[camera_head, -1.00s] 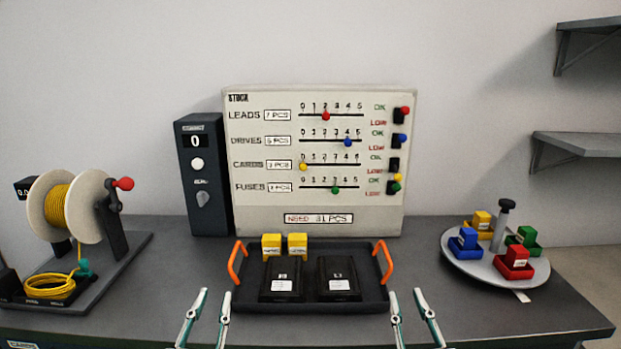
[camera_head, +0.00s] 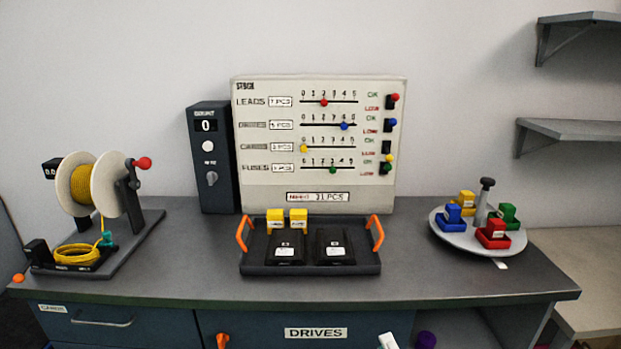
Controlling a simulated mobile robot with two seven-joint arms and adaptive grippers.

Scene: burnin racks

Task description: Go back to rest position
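Neither of my grippers can be made out in the head view, so whether they are open or shut does not show. A small pale piece (camera_head: 388,341) shows at the bottom edge, too cut off to identify. The worktop (camera_head: 400,285) holds a dark tray (camera_head: 312,269) with orange handles. Two black boxes, a left one (camera_head: 286,248) and a right one (camera_head: 334,247), and two small yellow blocks, a left one (camera_head: 276,219) and a right one (camera_head: 299,219), are in the tray.
A stock board (camera_head: 313,180) and dark counter box (camera_head: 212,155) stand behind the tray. A cable reel (camera_head: 101,191) is at left, a round turntable (camera_head: 470,242) with coloured holders at right. Below is a drawer front (camera_head: 265,325). Wall shelves (camera_head: 575,130) are at right.

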